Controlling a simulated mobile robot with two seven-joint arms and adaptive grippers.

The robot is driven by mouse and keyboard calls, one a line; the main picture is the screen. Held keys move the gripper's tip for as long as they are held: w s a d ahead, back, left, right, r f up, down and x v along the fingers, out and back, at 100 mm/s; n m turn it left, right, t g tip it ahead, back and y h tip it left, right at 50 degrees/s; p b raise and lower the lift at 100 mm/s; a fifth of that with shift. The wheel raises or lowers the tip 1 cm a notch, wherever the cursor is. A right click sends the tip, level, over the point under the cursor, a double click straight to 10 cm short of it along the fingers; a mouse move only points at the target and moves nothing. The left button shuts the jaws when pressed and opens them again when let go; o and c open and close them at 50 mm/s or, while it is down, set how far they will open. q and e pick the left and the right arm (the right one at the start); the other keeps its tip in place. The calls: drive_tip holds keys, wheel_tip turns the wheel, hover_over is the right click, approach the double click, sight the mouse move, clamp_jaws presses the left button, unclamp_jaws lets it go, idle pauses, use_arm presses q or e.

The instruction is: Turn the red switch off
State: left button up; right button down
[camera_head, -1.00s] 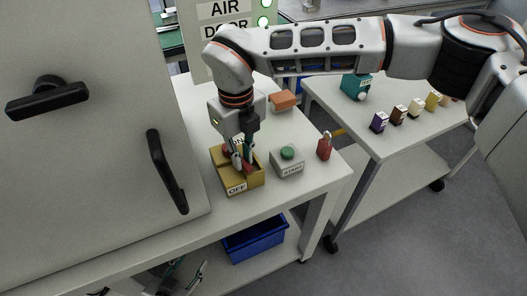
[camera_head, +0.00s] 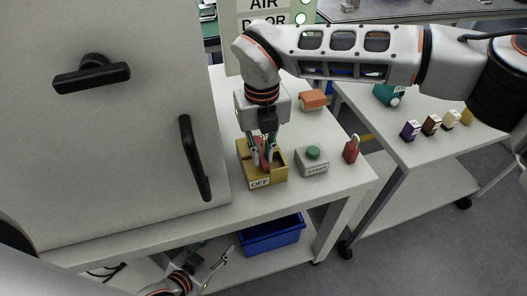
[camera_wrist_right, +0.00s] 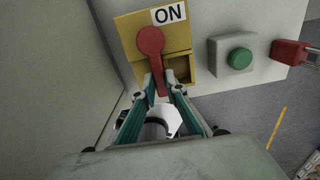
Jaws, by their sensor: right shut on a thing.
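The red switch (camera_wrist_right: 151,42) is a lever with a round end on a yellow box (camera_head: 276,172). The box has an OFF label on its front, and an ON label shows at its far edge in the wrist view. The round end lies towards ON in that view. My right gripper (camera_wrist_right: 160,88) is shut on the red switch's narrow part, with a finger on each side. In the head view the right gripper (camera_head: 262,158) hides much of the lever, so its tilt is unclear. My left gripper (camera_head: 216,262) is open and empty, low beside the table.
A grey box with a green START button (camera_head: 313,153) and a red padlock (camera_head: 351,150) stand right of the yellow box. An orange block (camera_head: 313,100) lies behind. A cabinet door with black handles (camera_head: 194,160) stands close on the left. A blue bin (camera_head: 272,238) is below.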

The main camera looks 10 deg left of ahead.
sight(262, 158)
drive_tip(key=c, duration=2.1)
unclamp_jaws()
drive_tip(key=shift+o, duration=0.3)
drive_tip(key=shift+r, duration=0.2)
wheel_tip(262, 158, up, 12)
drive_tip(key=shift+f, duration=0.15)
